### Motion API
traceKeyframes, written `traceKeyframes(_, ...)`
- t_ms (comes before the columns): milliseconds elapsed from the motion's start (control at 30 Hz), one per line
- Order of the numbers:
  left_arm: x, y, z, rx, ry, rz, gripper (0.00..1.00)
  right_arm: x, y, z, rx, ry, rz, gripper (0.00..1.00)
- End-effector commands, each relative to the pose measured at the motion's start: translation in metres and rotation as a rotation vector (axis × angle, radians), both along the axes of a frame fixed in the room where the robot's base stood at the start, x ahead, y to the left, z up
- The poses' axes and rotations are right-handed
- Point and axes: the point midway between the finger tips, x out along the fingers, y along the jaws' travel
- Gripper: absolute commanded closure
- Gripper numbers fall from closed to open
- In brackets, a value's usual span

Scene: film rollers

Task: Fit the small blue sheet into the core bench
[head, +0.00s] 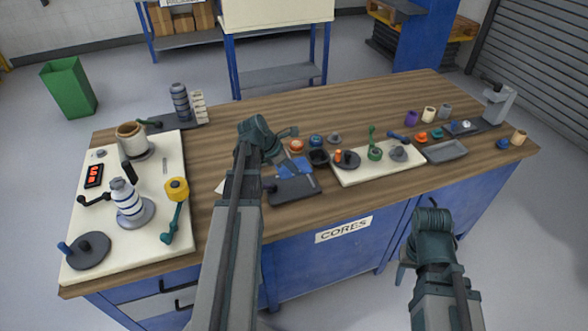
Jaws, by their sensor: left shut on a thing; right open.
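The small blue sheet (296,167) shows just below my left gripper (279,155), over the back of a dark grey tray (296,189). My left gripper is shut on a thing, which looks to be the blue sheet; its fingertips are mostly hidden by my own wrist. I cannot tell whether the sheet touches the tray. The core bench (345,228) is the wood-topped blue bench with a CORES label on its front. My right gripper (403,270) is open and empty, in front of the bench and below its top edge.
A cream board with a roller station (175,215) fills the bench's left end. A smaller cream board (350,178) with spools lies right of the dark tray. Small coloured cores and a grey tray (444,151) are farther right. The back middle of the bench top is clear.

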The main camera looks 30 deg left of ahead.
Motion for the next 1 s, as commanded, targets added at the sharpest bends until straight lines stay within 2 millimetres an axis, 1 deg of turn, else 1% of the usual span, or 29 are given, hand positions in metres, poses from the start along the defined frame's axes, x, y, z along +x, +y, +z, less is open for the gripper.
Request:
traceKeyframes(33, 0.000, 0.000, -0.007, 0.000, 0.000, 0.000, 1.00, 0.000, 0.000, -0.007, 0.000, 0.000, 0.000, 0.50)
traceKeyframes(700, 0.000, 0.000, -0.058, 0.000, 0.000, 0.000, 1.00, 0.000, 0.000, -0.058, 0.000, 0.000, 0.000, 0.50)
traceKeyframes(900, 0.000, 0.000, -0.071, 0.000, 0.000, 0.000, 1.00, 0.000, 0.000, -0.071, 0.000, 0.000, 0.000, 0.50)
traceKeyframes(1000, 0.000, 0.000, -0.073, 0.000, 0.000, 0.000, 1.00, 0.000, 0.000, -0.073, 0.000, 0.000, 0.000, 0.50)
